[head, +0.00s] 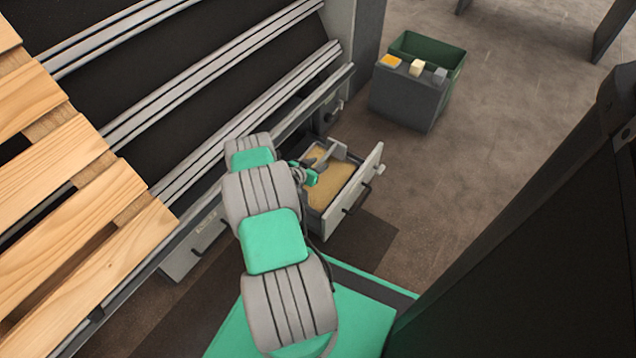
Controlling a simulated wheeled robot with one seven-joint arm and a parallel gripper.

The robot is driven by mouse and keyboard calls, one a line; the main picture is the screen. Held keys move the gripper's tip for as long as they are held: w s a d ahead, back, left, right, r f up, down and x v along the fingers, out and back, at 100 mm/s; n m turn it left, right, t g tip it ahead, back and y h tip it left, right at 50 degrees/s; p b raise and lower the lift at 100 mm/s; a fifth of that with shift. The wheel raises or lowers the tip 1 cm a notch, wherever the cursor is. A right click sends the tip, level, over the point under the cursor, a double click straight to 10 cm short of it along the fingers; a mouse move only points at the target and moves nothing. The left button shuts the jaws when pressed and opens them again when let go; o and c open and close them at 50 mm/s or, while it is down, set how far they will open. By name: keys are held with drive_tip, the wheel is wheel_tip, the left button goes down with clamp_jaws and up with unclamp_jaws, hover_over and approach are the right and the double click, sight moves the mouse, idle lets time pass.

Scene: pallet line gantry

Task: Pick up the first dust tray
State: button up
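A grey dust tray (353,194) stands pulled out like a drawer from the side of the conveyor frame, right of the middle in the head view. Tan dust (322,194) covers its floor, and its front panel has a dark handle. My gripper (322,160) is over the inner end of the tray, close to a grey part there. The view is too small to tell whether it touches the tray or whether its fingers are open or shut. A second tray front (198,243) sits in the frame at the lower left, partly hidden by my arm.
A dark grey block (408,101) with a few small yellow, cream and grey items on top stands beyond the tray, before a green bin (446,57). A wooden pallet (60,190) lies on the conveyor at left. A dark structure fills the right. Floor between is clear.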

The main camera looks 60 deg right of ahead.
drive_tip(key=shift+d, duration=0.25)
clamp_jaws()
idle(1.1)
